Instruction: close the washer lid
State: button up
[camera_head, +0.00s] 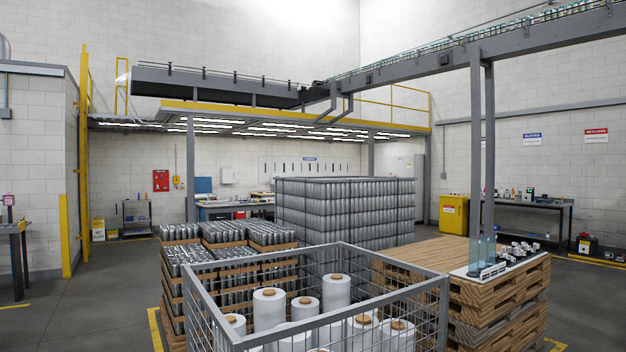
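I make out no washer and no washer lid in the head camera view. My gripper and arm do not show in this view either, so I cannot see what the gripper holds. The nearest things are a grey wire-mesh cage (322,322) with several white rolls (336,292) standing in it.
A wooden pallet stack (500,297) at the right bears a white board with small metal parts (515,254). Pallets of silver cans (205,262) and a tall can stack (345,210) stand behind the cage. A yellow cabinet (453,214) stands further back. Floor (80,310) is clear at left.

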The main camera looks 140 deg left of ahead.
aim_at(203, 185)
jog(key=u, duration=5.8)
